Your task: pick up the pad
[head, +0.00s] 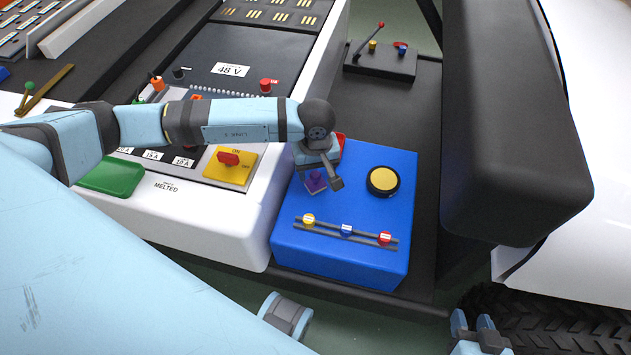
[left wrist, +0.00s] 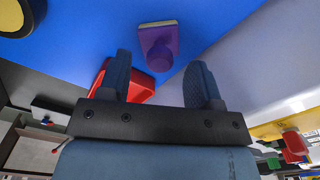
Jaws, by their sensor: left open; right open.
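The purple pad (head: 316,183), a small square block with a round purple knob, sits on top of the blue box (head: 340,268) near its left edge. In the left wrist view the pad (left wrist: 158,42) shows a pale layer along one edge, and its knob points toward my gripper. My left gripper (head: 322,178) is over the pad and partly hides it in the head view. Its fingers (left wrist: 163,70) are open, with the knob near the gap between the fingertips and not gripped. My right gripper (head: 478,328) is open and empty at the bottom right, away from the box.
A yellow round disc with a black rim (head: 382,180) and a rail with coloured knobs (head: 346,230) are on the blue box. A red tray (left wrist: 122,84) lies close beside the left fingers. A large dark block (head: 510,120) stands to the right. A yellow switch plate (head: 230,166) is left.

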